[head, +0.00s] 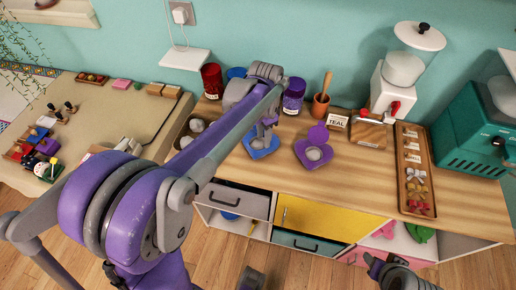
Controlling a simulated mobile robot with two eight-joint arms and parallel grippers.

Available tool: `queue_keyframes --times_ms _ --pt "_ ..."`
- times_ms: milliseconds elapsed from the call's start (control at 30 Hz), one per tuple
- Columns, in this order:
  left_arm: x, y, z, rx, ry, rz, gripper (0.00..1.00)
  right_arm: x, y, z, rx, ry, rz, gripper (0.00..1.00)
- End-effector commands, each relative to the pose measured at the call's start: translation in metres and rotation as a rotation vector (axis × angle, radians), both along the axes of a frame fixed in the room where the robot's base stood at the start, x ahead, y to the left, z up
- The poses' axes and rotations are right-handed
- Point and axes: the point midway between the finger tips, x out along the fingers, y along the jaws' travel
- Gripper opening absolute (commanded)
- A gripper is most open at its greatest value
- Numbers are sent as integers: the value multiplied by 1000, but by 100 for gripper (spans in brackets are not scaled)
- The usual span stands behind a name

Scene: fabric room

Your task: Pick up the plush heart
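I cannot tell for certain which thing is the plush heart. A blue, roughly heart-shaped item (261,149) lies on the wooden counter, partly hidden by my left gripper (263,136). That gripper points down right over it; whether its fingers touch it or are closed is too small to tell.
The counter's front middle is clear.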

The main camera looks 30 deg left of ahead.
Motion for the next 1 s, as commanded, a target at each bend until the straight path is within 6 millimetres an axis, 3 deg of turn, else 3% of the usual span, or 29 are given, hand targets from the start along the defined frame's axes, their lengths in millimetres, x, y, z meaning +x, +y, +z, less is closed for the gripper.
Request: queue_keyframes --times_ms 267,533,833,1000 --pt "-3 0 -25 0 -1 1 39 0 0 -2 0 1 0 50" --pt "-8 1 -63 0 -1 1 39 -1 0 -4 0 2 0 50" --pt "-8 1 -68 0 -1 1 39 -1 0 -4 0 2 0 50" --pt "-8 1 -68 0 -1 1 10 -1 0 -4 0 2 0 50"
